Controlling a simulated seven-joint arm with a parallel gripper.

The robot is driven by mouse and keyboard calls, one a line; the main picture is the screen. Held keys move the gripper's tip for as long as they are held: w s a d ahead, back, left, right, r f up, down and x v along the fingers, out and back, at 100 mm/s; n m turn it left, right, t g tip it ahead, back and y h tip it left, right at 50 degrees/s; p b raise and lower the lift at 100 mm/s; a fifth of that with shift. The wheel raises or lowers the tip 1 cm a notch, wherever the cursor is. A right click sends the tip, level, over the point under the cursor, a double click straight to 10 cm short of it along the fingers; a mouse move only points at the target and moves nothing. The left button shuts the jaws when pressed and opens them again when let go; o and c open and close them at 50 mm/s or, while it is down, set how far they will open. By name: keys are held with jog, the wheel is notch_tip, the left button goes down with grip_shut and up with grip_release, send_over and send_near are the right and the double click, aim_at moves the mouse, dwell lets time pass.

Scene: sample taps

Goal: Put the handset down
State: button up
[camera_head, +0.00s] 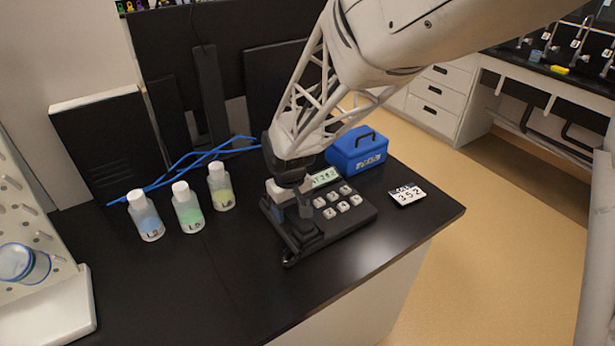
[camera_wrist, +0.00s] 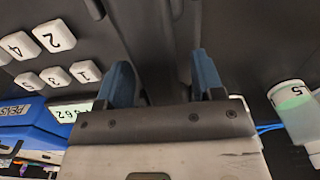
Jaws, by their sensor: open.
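The desk phone (camera_head: 345,222) is a dark base with pale square keys and a small display reading partly "352" or similar. Its black handset (camera_head: 300,236) lies along the left side of the base, partly hidden by my gripper (camera_head: 290,203). In the wrist view the handset (camera_wrist: 158,45) runs as a dark bar between the two blue-grey fingertips of my gripper (camera_wrist: 163,80). The fingers are open, one on each side of the bar. I cannot tell whether the handset is fully seated in its cradle.
Three white-capped bottles (camera_head: 188,207) stand left of the phone. A blue case (camera_head: 357,150) sits behind it, and a number tag (camera_head: 407,195) lies to the right. Blue rods (camera_head: 185,168) lie behind the bottles. The front of the black bench (camera_head: 200,290) is clear.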

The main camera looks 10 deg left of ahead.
aim_at(293, 207)
notch_tip(293, 207, up, 12)
dwell(0.6)
dwell(0.5)
jog(key=s+d+r+m, duration=0.1)
jog(key=d+r, duration=0.1)
jog(key=d, duration=0.4)
jog(key=s+d+r+m, duration=0.2)
jog(key=d, duration=0.5)
jog(key=s+d+r+m+t, duration=0.1)
jog(key=s+d+m, duration=0.5)
jog(key=s+d, duration=1.2)
jog(key=d+t, duration=0.1)
jog(key=d, duration=0.3)
jog(key=shift+s+r+t, duration=0.2)
jog(key=shift+t, duration=0.1)
jog(key=shift+d, duration=0.1)
